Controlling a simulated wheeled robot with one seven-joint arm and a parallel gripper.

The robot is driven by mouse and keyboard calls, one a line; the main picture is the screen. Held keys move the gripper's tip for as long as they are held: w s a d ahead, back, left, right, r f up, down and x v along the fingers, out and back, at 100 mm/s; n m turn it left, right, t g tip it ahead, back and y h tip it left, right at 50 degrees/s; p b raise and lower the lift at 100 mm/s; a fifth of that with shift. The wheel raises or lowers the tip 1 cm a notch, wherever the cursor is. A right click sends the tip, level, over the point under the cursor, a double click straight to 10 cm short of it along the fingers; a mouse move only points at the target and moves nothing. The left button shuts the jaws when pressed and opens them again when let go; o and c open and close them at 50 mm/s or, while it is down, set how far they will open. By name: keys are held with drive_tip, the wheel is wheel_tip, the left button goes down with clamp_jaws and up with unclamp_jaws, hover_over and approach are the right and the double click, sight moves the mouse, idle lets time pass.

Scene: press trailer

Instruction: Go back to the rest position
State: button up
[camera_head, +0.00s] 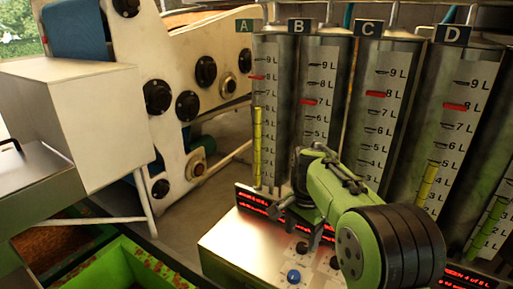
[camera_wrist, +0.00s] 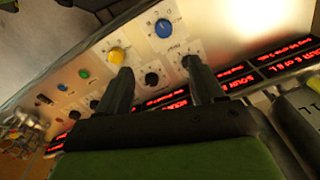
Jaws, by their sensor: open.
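My gripper (camera_head: 299,213) is at the end of my green arm, over the metal control panel (camera_head: 238,243) in front of the tanks. In the wrist view, the two dark fingers of my gripper (camera_wrist: 160,85) stand apart with nothing between them. Beyond the fingertips lie a blue knob (camera_wrist: 163,28), a yellow knob (camera_wrist: 116,55) and black knobs on the panel. Whether the fingertips touch the panel I cannot tell. In the head view my arm hides part of the panel and the lower part of tank C (camera_head: 365,100).
Tank A (camera_head: 270,75), tank B (camera_head: 318,80) and tank D (camera_head: 452,100) stand close behind my arm. A white machine (camera_head: 165,60) with black knobs is at the back left.

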drive_tip(key=s+r+n+t, duration=0.2)
drive_tip(key=s+r+n, duration=0.1)
drive_tip(key=s+r, duration=0.4)
drive_tip(key=s+f+n+t, duration=0.2)
drive_tip(key=s+n, duration=0.5)
drive_tip(key=s, duration=1.3)
drive_tip(key=shift+f+n+t, duration=0.4)
drive_tip(key=shift+t, duration=0.2)
drive_tip(key=shift+a, duration=0.1)
